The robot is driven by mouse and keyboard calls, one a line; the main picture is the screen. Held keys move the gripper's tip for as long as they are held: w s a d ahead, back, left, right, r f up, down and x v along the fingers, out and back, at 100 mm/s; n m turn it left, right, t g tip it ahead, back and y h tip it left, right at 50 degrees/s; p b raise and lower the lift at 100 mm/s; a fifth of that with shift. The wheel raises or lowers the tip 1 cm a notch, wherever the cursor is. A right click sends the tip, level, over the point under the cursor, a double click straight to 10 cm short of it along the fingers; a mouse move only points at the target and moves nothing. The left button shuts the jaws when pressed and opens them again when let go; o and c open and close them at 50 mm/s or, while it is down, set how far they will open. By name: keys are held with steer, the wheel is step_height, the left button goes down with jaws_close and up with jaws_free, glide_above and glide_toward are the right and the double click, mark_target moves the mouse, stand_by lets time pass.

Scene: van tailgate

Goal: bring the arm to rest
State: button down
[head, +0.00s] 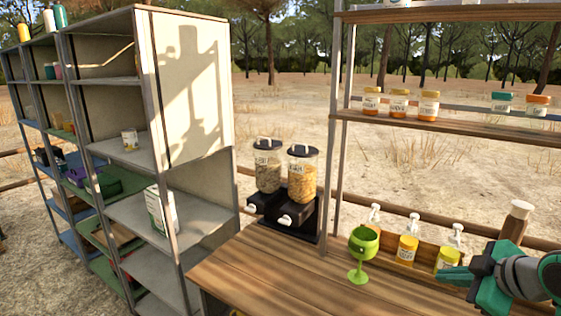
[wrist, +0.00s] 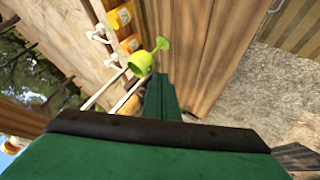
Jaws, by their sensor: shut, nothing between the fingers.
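My gripper (head: 456,277) is green and dark, at the right edge of the head view, above the wooden counter (head: 262,275). Its fingers are shut with nothing between them, and they point left. In the wrist view the shut fingers (wrist: 158,97) show at the middle. A green goblet (head: 363,250) stands upright on the counter to the left of the fingertips, apart from them. The goblet (wrist: 142,62) also shows just beyond the fingers in the wrist view.
Pump bottles with yellow labels (head: 407,250) stand behind the goblet, close to my gripper. Two cereal dispensers (head: 302,178) stand at the counter's back left. A rack shelf (head: 460,128) with jars is above. A grey shelf unit (head: 190,90) stands left. The counter's front left is clear.

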steer(key=w+a+f+m+t+y, duration=0.1)
steer(key=w+a+f+m+t, duration=0.2)
steer(key=w+a+f, duration=0.35)
steer(key=w+a+f+m+t+y, duration=0.1)
steer(key=w+a+f+m+t, duration=0.15)
steer(key=a+f, duration=0.65)
steer(key=s+a+f+m+t+h, duration=0.1)
steer(key=s+a+f+m, duration=0.2)
steer(key=a+f, duration=0.3)
steer(key=s+a+f+m+t+h, duration=0.1)
steer(key=s+a+f+m, duration=0.2)
steer(key=a, duration=0.4)
steer(key=s+a+f+m+h, duration=0.1)
steer(key=s+a+f, duration=0.25)
steer(key=s, duration=0.25)
steer(key=s+a+f+m+g+h, duration=0.1)
steer(key=s+a+f, duration=0.1)
steer(key=s+f, duration=0.35)
steer(key=s+a+f+m+h, duration=0.1)
steer(key=s+a+f, duration=0.1)
steer(key=s, duration=0.6)
steer(key=s+r+n, duration=0.2)
steer(key=s, duration=0.8)
steer(key=s+r+n+y, duration=0.1)
steer(key=s+r, duration=0.1)
steer(key=s, duration=0.8)
steer(key=shift+a+r+n, duration=0.35)
steer(key=shift+a, duration=0.05)
